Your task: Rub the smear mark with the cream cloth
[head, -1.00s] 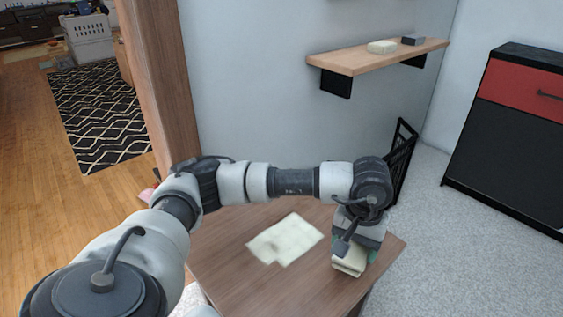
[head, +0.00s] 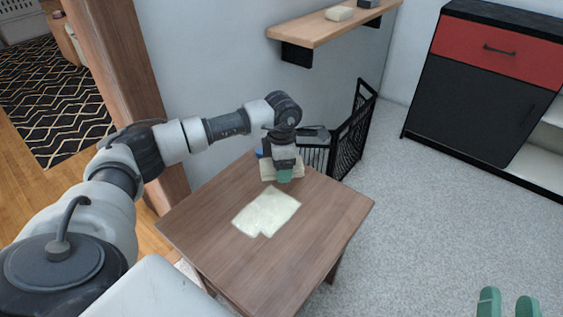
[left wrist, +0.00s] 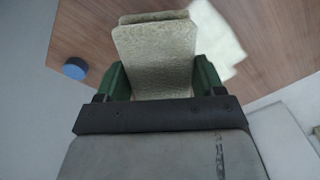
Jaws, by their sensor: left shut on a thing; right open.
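My left gripper (head: 284,174) is shut on the cream cloth (head: 267,170), a folded pad, over the far end of the wooden table (head: 325,215). In the left wrist view the cloth (left wrist: 155,58) sits between the green fingers. I cannot tell whether it touches the tabletop. The smear mark (head: 266,211) is a pale, angular patch on the table, nearer to me than the cloth; it also shows at the upper right of the left wrist view (left wrist: 215,35). My right gripper (head: 508,304) is open and empty at the bottom right, away from the table.
A small blue round object (left wrist: 75,68) lies on the table near the cloth. A black wire rack (head: 350,135) stands behind the table. A wall shelf (head: 325,30) hangs above, and a red and black cabinet (head: 490,85) is at the right. The table's right part is clear.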

